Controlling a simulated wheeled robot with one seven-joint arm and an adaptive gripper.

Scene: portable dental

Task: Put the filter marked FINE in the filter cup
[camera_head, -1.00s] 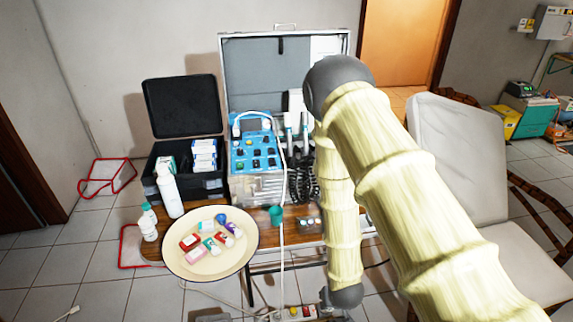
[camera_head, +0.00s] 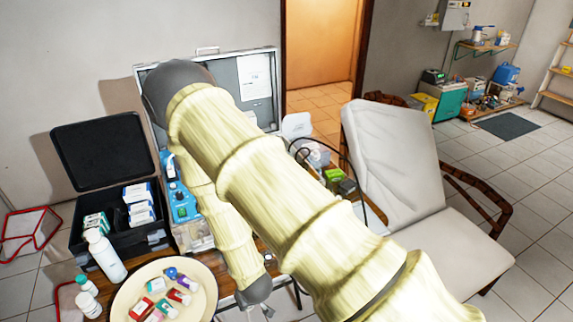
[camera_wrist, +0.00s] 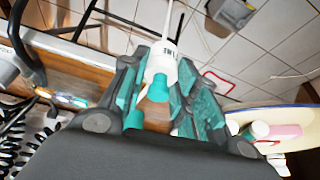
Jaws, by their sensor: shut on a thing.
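A cream plate (camera_head: 206,278) with several small coloured pieces lies at the lower left; its rim also shows in the wrist view (camera_wrist: 292,118). White bottles (camera_head: 105,254) and an open black case (camera_head: 150,240) stand beside it. A reclining chair (camera_head: 400,150) is at right.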

